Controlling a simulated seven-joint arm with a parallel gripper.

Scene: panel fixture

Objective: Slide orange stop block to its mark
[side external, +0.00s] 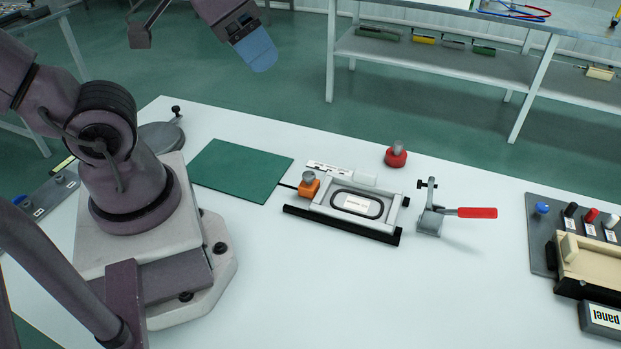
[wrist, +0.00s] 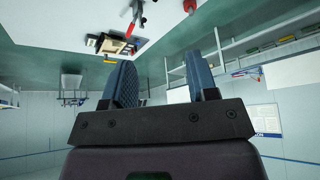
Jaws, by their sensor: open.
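The orange stop block (side external: 309,188) with a grey knob on top stands at the left end of the panel fixture (side external: 320,211), beside a thin dark rod. The fixture holds a dark oval ring around a white label. A white strip with small dark marking (side external: 329,168) runs along its back; I cannot tell which line is the mark. My gripper (side external: 255,50) is high above and behind the table, well apart from the block. In the wrist view its two blue pads (wrist: 161,85) stand apart with nothing between them. The orange block cannot be made out there.
A red knob (side external: 396,155) stands behind the fixture. A toggle clamp with a red handle (side external: 470,212) is on its right. A green mat (side external: 240,170) lies on its left. A beige panel box (side external: 592,266) sits at far right. The front table is clear.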

